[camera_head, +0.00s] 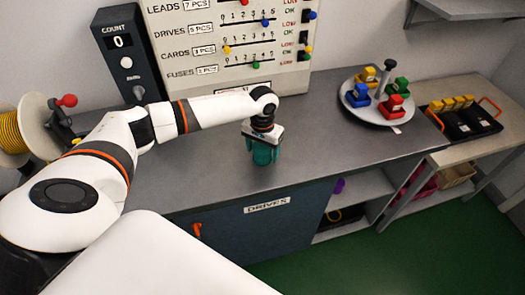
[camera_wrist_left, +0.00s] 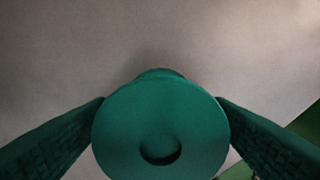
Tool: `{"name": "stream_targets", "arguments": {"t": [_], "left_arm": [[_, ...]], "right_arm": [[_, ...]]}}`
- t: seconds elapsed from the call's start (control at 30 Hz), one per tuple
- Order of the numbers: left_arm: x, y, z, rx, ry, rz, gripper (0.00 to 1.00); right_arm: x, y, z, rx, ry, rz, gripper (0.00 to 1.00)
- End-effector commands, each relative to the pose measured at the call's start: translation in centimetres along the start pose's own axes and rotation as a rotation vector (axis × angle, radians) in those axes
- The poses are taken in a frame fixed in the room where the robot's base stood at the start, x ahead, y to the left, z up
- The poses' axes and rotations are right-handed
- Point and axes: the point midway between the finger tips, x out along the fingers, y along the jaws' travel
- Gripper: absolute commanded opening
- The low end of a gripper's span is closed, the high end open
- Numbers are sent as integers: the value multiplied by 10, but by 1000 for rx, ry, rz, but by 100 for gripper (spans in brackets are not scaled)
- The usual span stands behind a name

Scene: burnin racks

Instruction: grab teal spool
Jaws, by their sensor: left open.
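The teal spool (camera_wrist_left: 160,105) shows end-on in the left wrist view, a round flange with a dark centre hole. It also shows in the head view as a teal shape (camera_head: 265,157) near the counter's front edge, partly hidden by my gripper. My left gripper (camera_head: 263,146) points down over it and is open. In the left wrist view its textured green fingers lie on either side of the spool, close to its rim; I cannot tell whether they touch it. My right gripper is not in view.
The grey counter (camera_head: 330,150) is clear around the spool. A round tray (camera_head: 364,112) with coloured blocks stands to the right, beside a black tray (camera_head: 468,124). A count box (camera_head: 128,57) and slider board (camera_head: 190,70) stand behind. A yellow cable reel (camera_head: 12,132) is at left.

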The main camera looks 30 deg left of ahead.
Motion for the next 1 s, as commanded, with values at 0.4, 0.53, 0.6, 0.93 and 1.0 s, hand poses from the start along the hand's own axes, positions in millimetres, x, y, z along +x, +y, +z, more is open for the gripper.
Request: {"name": "stream_targets", "arguments": {"t": [0.4, 0.53, 0.6, 0.93, 1.0], "left_arm": [[-1, 0, 0, 0, 0, 0, 29], [-1, 0, 0, 0, 0, 0, 28], [-2, 0, 0, 0, -1, 0, 28], [-55, 0, 1, 2, -5, -1, 28], [-69, 0, 1, 0, -5, -2, 28]], "right_arm": [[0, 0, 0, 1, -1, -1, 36], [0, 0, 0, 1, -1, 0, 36], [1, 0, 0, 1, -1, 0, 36], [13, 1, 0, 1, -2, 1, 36], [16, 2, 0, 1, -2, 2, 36]]}}
